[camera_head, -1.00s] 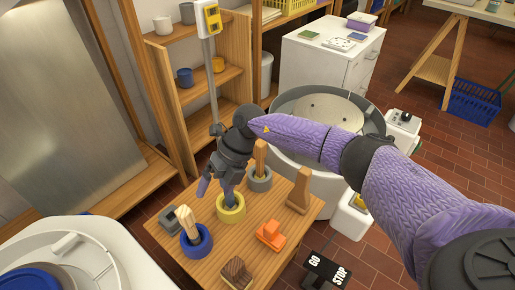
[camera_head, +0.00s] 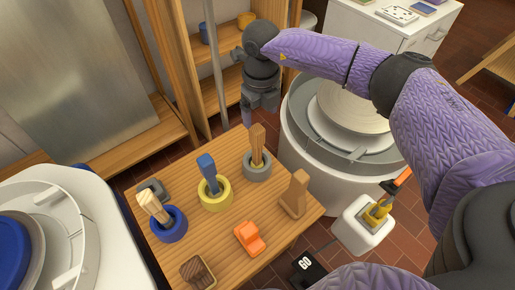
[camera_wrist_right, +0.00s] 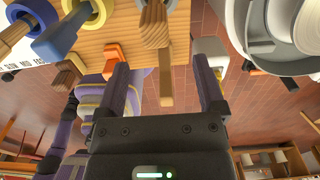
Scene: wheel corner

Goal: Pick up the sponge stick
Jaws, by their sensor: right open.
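Three stick tools stand in ring holders on the wooden table (camera_head: 218,250). A pale wooden stick (camera_head: 153,206) is in the blue ring (camera_head: 169,228), a blue stick (camera_head: 208,172) in the yellow ring (camera_head: 215,198), and a brown wooden stick (camera_head: 256,146) in the grey ring (camera_head: 257,168). I cannot tell which is the sponge stick. My right gripper (camera_head: 247,117) is open and empty, behind the brown stick and apart from it. In the right wrist view the right gripper (camera_wrist_right: 164,76) has its fingers wide apart, with nothing held between them. My left gripper is out of view.
An orange tool (camera_head: 249,238), a wooden tool (camera_head: 294,195), a dark brown block (camera_head: 197,273) and a small grey object (camera_head: 152,190) lie on the table. The white pottery wheel (camera_head: 325,165) stands close on the right. Wooden shelves (camera_head: 228,90) stand behind.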

